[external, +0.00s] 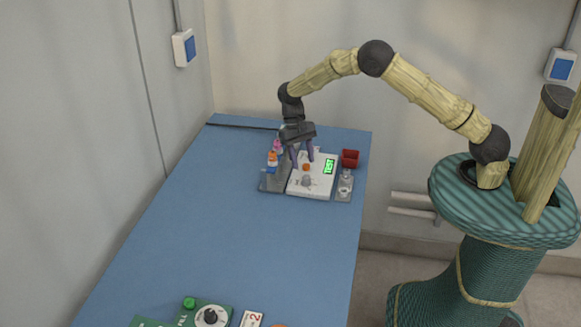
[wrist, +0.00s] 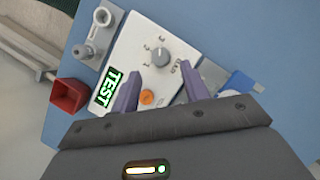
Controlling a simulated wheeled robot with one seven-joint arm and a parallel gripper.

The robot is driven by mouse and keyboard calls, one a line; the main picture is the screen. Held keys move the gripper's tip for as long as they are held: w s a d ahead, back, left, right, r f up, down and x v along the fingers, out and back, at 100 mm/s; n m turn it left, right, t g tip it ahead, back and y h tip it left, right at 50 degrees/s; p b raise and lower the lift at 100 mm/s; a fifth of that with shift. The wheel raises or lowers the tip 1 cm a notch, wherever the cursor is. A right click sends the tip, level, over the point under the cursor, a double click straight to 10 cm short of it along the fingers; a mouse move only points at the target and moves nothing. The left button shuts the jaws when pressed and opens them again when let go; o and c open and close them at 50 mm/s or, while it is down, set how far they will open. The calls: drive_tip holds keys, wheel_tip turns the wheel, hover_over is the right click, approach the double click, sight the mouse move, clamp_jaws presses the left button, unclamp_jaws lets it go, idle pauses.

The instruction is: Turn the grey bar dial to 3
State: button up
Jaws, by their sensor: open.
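The grey bar dial (wrist: 160,56) sits on a white panel (wrist: 134,42) with small marks around it. The marks are too small to read. In the external view the dial (external: 306,181) is on the near half of the panel (external: 318,188). The panel also carries an orange button (wrist: 147,97) and a green display (wrist: 108,92) reading TEST. My gripper (wrist: 156,82) is open, its two purple fingers pointing down over the panel. In the wrist view the orange button lies between the fingers and the dial lies just beyond their tips. I see no contact with the dial.
A red open box (wrist: 68,95) and a grey plate with metal fittings (wrist: 99,36) stand beside the panel. A grey holder with small coloured items (external: 272,161) is on its other side. Green boards (external: 207,314) lie at the table's near end. The blue table's middle (external: 240,230) is clear.

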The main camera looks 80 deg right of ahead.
sight(310, 191)
drive_tip(key=v, duration=1.2)
drive_tip(key=shift+b, duration=0.4)
drive_tip(key=shift+s+d+m+b, duration=0.3)
drive_tip(key=shift+m+b, duration=0.3)
drive_tip(key=shift+b, duration=0.1)
drive_tip(key=shift+f, duration=0.1)
drive_tip(key=x, duration=0.5)
drive_tip(key=p+x, duration=0.1)
drive_tip(key=x, duration=1.1)
drive_tip(key=shift+w+a+f, duration=0.1)
drive_tip(key=shift+w+a, duration=0.05)
drive_tip(key=shift+a, duration=0.15)
